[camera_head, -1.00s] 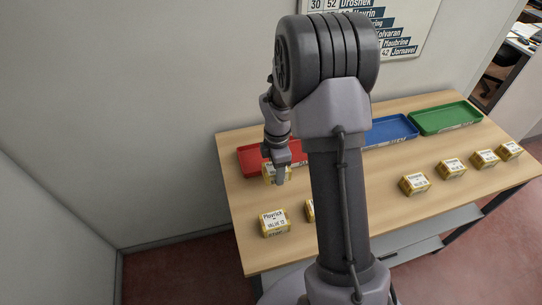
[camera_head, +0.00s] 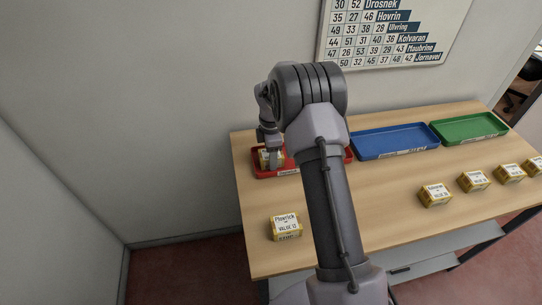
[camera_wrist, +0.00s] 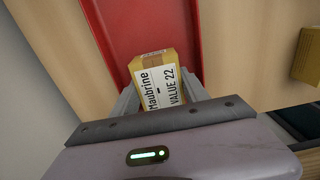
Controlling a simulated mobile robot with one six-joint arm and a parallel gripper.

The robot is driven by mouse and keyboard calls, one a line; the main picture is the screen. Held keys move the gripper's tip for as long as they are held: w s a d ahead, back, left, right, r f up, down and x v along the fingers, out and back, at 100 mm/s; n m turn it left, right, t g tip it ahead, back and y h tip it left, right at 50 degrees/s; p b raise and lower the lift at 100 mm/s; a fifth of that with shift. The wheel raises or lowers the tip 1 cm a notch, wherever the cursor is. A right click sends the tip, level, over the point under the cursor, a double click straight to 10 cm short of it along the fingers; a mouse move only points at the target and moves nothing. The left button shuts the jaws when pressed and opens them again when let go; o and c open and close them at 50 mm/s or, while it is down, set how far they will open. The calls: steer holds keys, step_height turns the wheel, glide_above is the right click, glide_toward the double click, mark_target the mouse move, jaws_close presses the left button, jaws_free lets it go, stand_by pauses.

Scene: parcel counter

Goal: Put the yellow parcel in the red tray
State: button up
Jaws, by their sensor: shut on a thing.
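My gripper (camera_head: 272,165) is shut on a yellow parcel (camera_head: 265,156), mostly hidden by my fingers in the head view. In the wrist view the same parcel (camera_wrist: 158,75) sits between both fingers, its white label reading "Maubrine" and "VALUE 22". The red tray (camera_head: 288,171) stands at the left back of the table, partly hidden by my arm. The held parcel is over the left part of this tray; I cannot tell whether it touches the floor. In the wrist view the red tray (camera_wrist: 133,25) shows behind the parcel.
A blue tray (camera_head: 395,141) and a green tray (camera_head: 470,128) stand to the right. Several more parcels (camera_head: 435,197) line the right front. A wall chart (camera_head: 400,40) hangs behind.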

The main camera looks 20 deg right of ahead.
steer(key=o, duration=1.5)
step_height(320, 180, up, 20)
steer(key=s+a+m+t+p, duration=0.1)
steer(key=s+a+m+p, duration=0.1)
steer(key=a+m+p, duration=0.15)
steer(key=s+a+r+m+t, duration=0.2)
steer(key=s+a+r+m, duration=0.4)
steer(key=s+r, duration=0.45)
steer(key=s+a+m+t+y, duration=0.1)
steer(key=s+a+m, duration=0.2)
steer(key=s, duration=0.6)
steer(key=s+a+m+t+y, duration=0.1)
steer(key=s+a+m, duration=0.2)
steer(key=s+m, duration=0.4)
steer(key=s, duration=0.3)
steer(key=shift+s+r+m+t, duration=0.2)
steer(key=shift+s+m+t, duration=0.05)
steer(key=shift+m+t, duration=0.15)
